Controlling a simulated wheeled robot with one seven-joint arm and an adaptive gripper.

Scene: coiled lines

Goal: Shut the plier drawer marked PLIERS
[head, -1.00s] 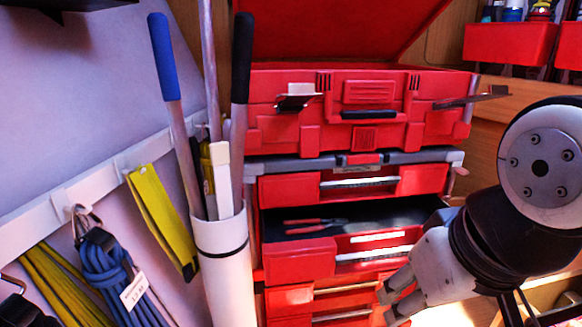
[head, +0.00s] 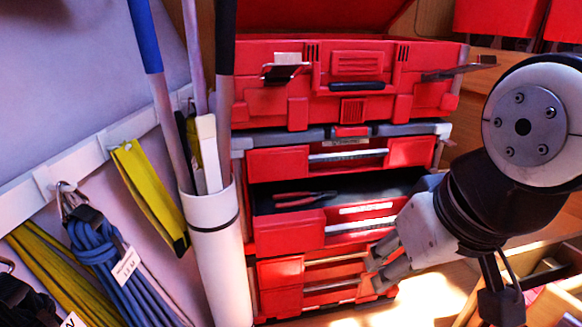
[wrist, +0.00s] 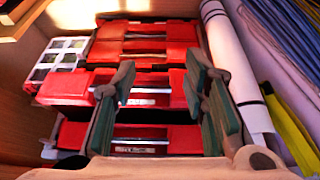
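A red drawer (head: 285,236) stands pulled out of the tool chest, its dark inside showing pliers with red handles (head: 300,199). Its front carries a pale handle strip and a white label too small to read. My gripper (head: 377,267) is in front of the chest, near the drawer's lower right corner. In the wrist view, which shows the scene inverted, my gripper's two green-padded fingers (wrist: 158,80) are spread with nothing between them. Red drawer fronts (wrist: 68,87) lie beyond them. I cannot tell whether a finger touches the drawer.
A shut drawer (head: 280,161) sits above, under a red toolbox (head: 265,103) with its lid raised. More red drawers (head: 280,300) lie below. A white tube (head: 215,255) holding long-handled tools stands close on the left. Yellow straps (head: 150,195) and blue coiled line (head: 100,255) hang farther left.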

